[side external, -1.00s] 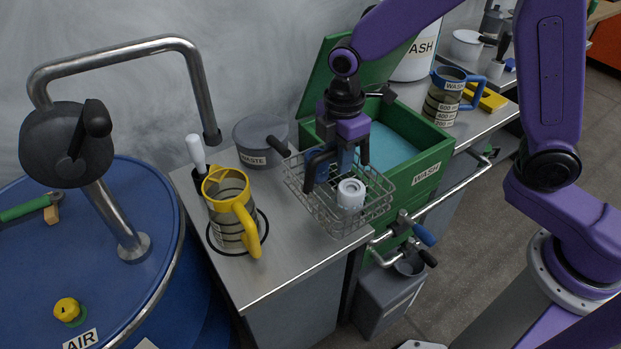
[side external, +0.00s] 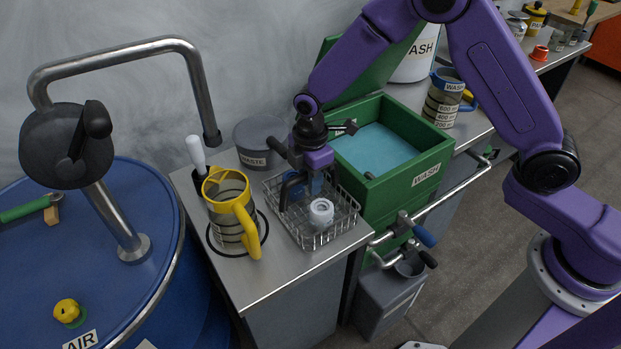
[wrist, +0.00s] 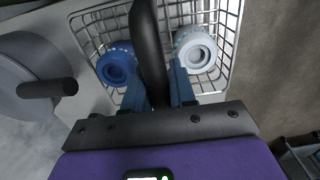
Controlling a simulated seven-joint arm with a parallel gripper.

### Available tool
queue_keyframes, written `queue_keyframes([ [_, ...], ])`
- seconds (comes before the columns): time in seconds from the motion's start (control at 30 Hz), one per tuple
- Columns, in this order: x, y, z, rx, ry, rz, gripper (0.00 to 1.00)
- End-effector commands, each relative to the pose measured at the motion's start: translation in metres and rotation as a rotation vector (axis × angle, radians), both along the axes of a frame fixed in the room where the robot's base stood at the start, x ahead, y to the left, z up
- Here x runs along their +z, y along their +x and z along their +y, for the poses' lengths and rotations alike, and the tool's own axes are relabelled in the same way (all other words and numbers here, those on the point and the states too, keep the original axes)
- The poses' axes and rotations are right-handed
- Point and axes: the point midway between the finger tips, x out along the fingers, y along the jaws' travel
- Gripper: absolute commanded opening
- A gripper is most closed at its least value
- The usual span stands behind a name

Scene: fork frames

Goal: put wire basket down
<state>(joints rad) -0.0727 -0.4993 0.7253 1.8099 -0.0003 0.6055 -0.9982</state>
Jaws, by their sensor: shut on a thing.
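The wire basket (side external: 340,232) is at the steel bench, between the yellow-handled jug and the green wash box. It looks level and at or very near the bench top; I cannot tell if it is touching. A white ring-shaped part (side external: 321,211) and a blue ring-shaped part (wrist: 117,64) sit inside it. My gripper (side external: 300,196) is over the basket, its fingers shut on the basket's dark arched handle (wrist: 150,45), which crosses the wrist view between the two parts. The wrist view also shows the basket's mesh (wrist: 232,40).
A yellow-handled jug (side external: 230,208) stands close left of the basket. A grey waste pot (side external: 258,140) with a dark handle is behind it. The open green wash box (side external: 408,182) stands close on the right. The bench's front edge (side external: 300,281) is near the basket.

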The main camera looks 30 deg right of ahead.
Motion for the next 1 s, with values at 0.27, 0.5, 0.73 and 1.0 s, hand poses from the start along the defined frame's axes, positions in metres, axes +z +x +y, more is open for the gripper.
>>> queue_keyframes([
  [0.27, -0.001, 0.001, 0.0, 0.0, 0.003, -0.004, 0.0],
  [0.5, -0.005, 0.0, 0.0, 0.0, 0.001, -0.002, 0.45],
  [0.73, -0.005, 0.0, 0.0, 0.0, 0.001, -0.002, 0.51],
  [1.0, 0.01, 0.001, 0.001, 0.0, 0.003, -0.004, 0.51],
])
